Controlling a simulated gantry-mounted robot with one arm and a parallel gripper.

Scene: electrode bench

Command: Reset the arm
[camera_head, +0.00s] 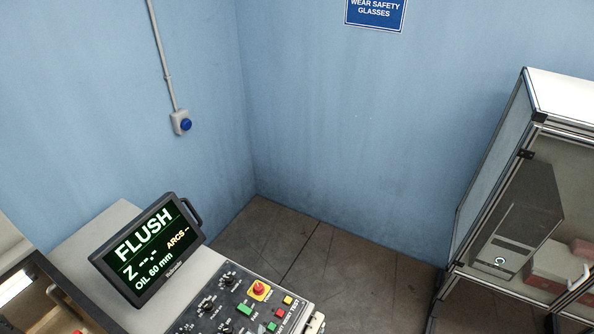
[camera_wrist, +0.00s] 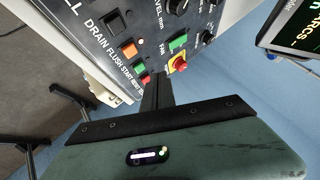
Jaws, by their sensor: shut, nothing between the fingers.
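My gripper (camera_wrist: 158,82) shows in the wrist view as narrow dark fingers, closed together with nothing between them. They stand out beyond a black bar on a worn green housing. Behind the fingertips is the control panel (camera_wrist: 150,28) with its switches and buttons. I cannot tell the exact gap between fingertips and panel, but nothing is seen gripped. In the head view neither my arm nor my gripper shows. There the control panel (camera_head: 243,308) is at the bottom, cut off by the picture's edge.
A tilted screen (camera_head: 148,250) reading "FLUSH" stands beside the panel. A red emergency button (camera_head: 259,288) sits on the panel. A framed cabinet (camera_head: 470,200) stands at the right. Blue walls meet in a corner behind open floor (camera_head: 330,260). Black legs (camera_wrist: 85,122) show at left in the wrist view.

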